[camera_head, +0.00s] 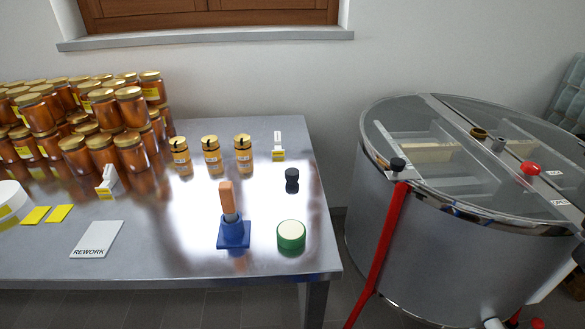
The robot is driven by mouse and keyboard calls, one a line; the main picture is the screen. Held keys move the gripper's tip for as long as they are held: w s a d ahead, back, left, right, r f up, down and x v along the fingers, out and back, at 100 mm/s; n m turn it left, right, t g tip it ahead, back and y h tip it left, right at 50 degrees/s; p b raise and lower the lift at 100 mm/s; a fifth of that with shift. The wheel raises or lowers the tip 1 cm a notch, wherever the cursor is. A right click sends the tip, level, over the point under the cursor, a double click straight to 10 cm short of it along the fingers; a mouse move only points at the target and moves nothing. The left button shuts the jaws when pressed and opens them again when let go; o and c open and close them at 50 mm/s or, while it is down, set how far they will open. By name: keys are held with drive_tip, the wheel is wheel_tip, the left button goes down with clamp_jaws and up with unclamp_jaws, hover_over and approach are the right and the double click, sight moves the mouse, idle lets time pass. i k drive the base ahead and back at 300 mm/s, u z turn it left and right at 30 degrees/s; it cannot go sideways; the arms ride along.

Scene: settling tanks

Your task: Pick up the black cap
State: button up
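A small black waisted piece (292,180) stands upright on the metal table, near its right edge. A second black piece, a round cap or knob (397,163), sits on the near left rim of the large metal tank (440,245), just above a red strap. I cannot tell from this view alone which of the two is the black cap. Both are in plain sight and nothing is touching them from above. My gripper is not in view.
A red cap (531,169) sits on the tank. A gap separates table and tank.

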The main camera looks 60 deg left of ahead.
sight(291, 174)
drive_tip(key=u, duration=0.45)
drive_tip(key=i, duration=0.75)
drive_tip(key=u, duration=1.35)
drive_tip(key=i, duration=0.65)
drive_tip(key=u, duration=0.75)
